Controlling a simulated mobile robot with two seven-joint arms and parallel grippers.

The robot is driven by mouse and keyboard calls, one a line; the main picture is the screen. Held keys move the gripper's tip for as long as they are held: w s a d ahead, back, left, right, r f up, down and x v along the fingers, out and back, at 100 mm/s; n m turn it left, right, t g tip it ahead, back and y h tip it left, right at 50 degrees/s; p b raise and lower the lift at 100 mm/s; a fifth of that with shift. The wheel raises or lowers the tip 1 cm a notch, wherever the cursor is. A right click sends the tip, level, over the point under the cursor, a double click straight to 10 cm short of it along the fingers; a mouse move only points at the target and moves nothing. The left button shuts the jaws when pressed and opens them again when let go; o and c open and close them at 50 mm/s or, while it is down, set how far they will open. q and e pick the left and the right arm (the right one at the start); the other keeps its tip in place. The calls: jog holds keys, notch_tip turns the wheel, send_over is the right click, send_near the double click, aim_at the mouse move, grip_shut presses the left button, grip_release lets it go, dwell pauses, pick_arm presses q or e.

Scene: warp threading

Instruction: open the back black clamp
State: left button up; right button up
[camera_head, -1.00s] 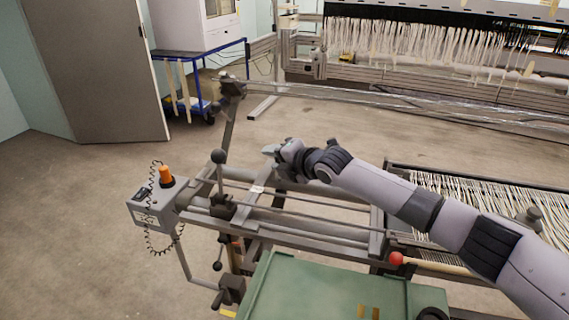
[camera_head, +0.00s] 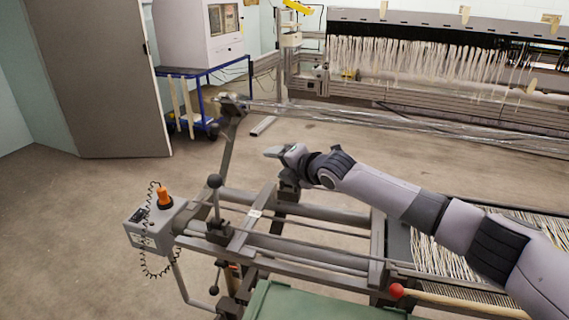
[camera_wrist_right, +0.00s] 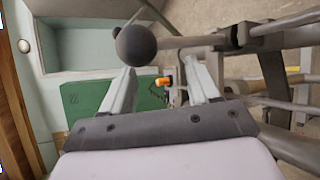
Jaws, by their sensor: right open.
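My right gripper (camera_head: 274,152) reaches in from the right and is above the far side of the grey metal frame. In the right wrist view it is open and empty (camera_wrist_right: 162,68), its two fingers wide apart. A black ball knob (camera_wrist_right: 137,45) on a shaft is just beyond the left finger there; whether they touch is unclear. A dark clamp block (camera_head: 288,188) stands on the frame below the gripper, partly covered by it. A nearer black clamp (camera_head: 217,228) has an upright lever with a ball knob (camera_head: 215,181). My left gripper is out of view.
A grey control box (camera_head: 150,225) with an orange knob is at the left. A green cover (camera_head: 320,302) lies in front. A slanted post (camera_head: 231,135) rises behind the frame. A red-ended wooden rod (camera_head: 430,295) is at the lower right. Open floor lies left.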

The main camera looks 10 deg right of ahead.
jog(key=v, duration=0.7)
dwell(0.3)
jog(key=shift+d, duration=0.1)
